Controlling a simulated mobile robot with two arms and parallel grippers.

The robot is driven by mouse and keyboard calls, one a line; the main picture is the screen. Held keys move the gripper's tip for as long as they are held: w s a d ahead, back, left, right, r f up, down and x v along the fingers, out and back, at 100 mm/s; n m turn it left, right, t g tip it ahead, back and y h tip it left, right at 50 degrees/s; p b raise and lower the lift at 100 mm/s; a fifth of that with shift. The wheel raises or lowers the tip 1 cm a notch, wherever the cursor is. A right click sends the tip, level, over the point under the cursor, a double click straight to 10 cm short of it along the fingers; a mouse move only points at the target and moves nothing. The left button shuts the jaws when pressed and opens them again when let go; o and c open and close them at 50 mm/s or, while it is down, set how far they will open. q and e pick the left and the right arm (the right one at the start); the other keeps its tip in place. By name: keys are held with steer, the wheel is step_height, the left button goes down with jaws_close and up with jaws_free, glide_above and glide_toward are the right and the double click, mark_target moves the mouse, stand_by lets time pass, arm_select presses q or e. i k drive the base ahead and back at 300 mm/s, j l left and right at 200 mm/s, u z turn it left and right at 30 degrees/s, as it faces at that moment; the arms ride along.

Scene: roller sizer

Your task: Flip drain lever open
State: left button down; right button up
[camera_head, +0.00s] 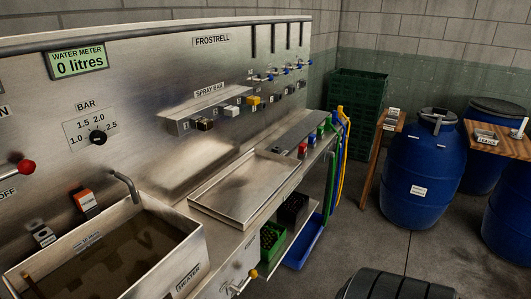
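A metal lever with a yellow knob (253,274) sticks out from the front of the steel unit, low beside the sink tank (192,262). It looks like the drain lever, but no drain label is readable. Its handle slants up to the right, and I cannot tell whether it is open or closed. The tank is marked HEATER and holds brownish water (110,262). Neither of my grippers is in view.
A red-knobbed lever (27,167) sits by the OFF label. A steel tray (245,190) lies on the counter. Green and blue crates (304,246) sit below. Blue barrels (420,180) stand at the right. A dark ribbed object (395,287) fills the bottom edge. Floor between is clear.

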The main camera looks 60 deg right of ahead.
mark_target(252, 273)
steer(key=z, duration=1.55)
